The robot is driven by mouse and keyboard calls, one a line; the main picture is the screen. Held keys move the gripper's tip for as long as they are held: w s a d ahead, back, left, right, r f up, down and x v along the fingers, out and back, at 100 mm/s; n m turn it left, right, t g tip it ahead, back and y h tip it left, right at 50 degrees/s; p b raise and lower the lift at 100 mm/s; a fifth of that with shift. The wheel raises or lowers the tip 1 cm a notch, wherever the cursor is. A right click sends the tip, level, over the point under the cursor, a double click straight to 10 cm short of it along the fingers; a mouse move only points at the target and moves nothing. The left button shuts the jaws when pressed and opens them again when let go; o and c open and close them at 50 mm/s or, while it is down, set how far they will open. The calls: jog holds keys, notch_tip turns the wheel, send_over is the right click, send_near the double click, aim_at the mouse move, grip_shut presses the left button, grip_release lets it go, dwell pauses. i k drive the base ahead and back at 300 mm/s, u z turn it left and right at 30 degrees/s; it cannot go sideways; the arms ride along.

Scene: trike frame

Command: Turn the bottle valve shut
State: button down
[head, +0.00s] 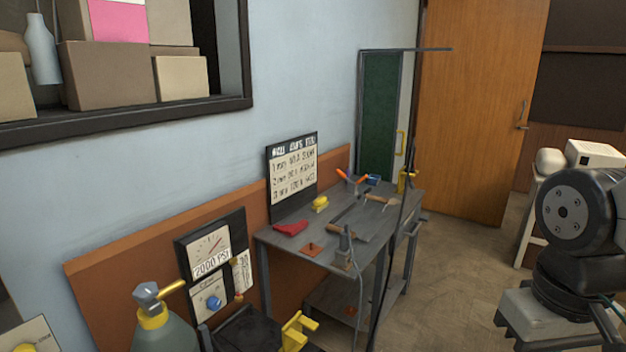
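A green-grey gas bottle (166,338) stands at the lower left, cut off by the bottom edge of the head view. It has a yellow collar (153,317) and a grey, faceted valve knob (147,293) on top. A yellow fitting (173,286) reaches from the valve towards a gauge panel (209,252) marked 2000 PSI. I cannot tell from this view how far the valve is turned. Links of my arm show at the right edge, far from the bottle. My gripper is not in view.
A blue knob (213,303) sits below the gauge. Yellow brackets (299,331) stand at the bottom centre. Open floor (465,270) lies between the bench and my arm.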

aim_at(145, 292)
jog(key=u, duration=0.85)
jog(key=k, duration=0.15)
jog(key=u, duration=0.85)
jog(key=i, duration=0.7)
jog(key=z, duration=0.45)
